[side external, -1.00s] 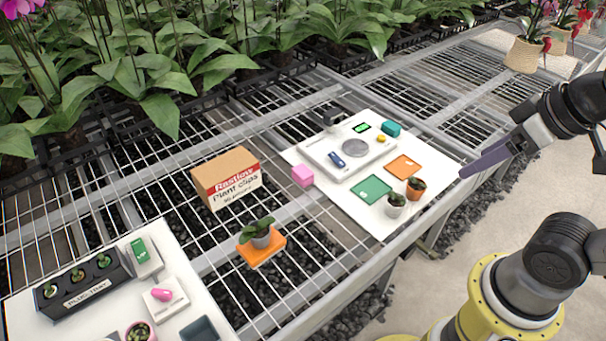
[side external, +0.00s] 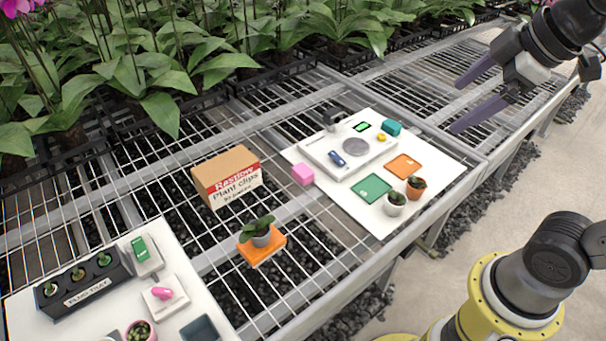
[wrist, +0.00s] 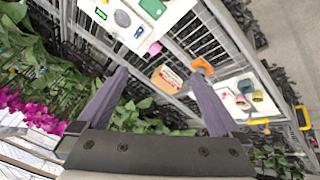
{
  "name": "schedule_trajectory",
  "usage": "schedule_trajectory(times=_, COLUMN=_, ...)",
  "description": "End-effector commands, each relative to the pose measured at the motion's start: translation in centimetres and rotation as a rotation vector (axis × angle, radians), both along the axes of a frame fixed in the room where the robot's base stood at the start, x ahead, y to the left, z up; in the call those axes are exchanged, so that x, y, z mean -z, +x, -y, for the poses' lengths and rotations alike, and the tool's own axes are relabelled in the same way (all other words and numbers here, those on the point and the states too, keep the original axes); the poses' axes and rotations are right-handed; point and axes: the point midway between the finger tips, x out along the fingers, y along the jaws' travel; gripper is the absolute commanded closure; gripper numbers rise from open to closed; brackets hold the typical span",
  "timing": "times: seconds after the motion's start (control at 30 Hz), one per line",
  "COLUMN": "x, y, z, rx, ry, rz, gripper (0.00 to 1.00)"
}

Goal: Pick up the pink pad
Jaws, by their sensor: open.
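The pink pad (side external: 304,174) is a small pink block at the left corner of the right-hand white board, left of the scale. It also shows as a small pink patch in the wrist view (wrist: 155,48). My gripper (side external: 458,107) is open and empty, high up right of the board and well apart from the pad. In the wrist view both fingers of my gripper (wrist: 160,72) are spread, with nothing between them.
The right-hand white board (side external: 440,170) holds a scale (side external: 322,158), green card (side external: 372,188), orange card (side external: 403,166) and two small pots. A cardboard box (side external: 226,180) and a potted plant on an orange block (side external: 262,250) stand left of the pad. Leafy plants line the back.

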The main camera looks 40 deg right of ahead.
Motion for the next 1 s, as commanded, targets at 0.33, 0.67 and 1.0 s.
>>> schedule_trajectory(times=0.33, x=-2.6, y=13.1, z=-0.5, rx=-0.407, ry=-0.21, rz=-0.095, gripper=0.0)
schedule_trajectory(times=0.67, x=3.4, y=26.0, z=-1.3, rx=-0.719, ry=-0.31, rz=-0.224, gripper=0.0)
schedule_trajectory(times=1.0, x=17.0, y=34.4, z=-2.3, rx=-0.858, ry=-0.286, rz=-0.388, gripper=0.0)
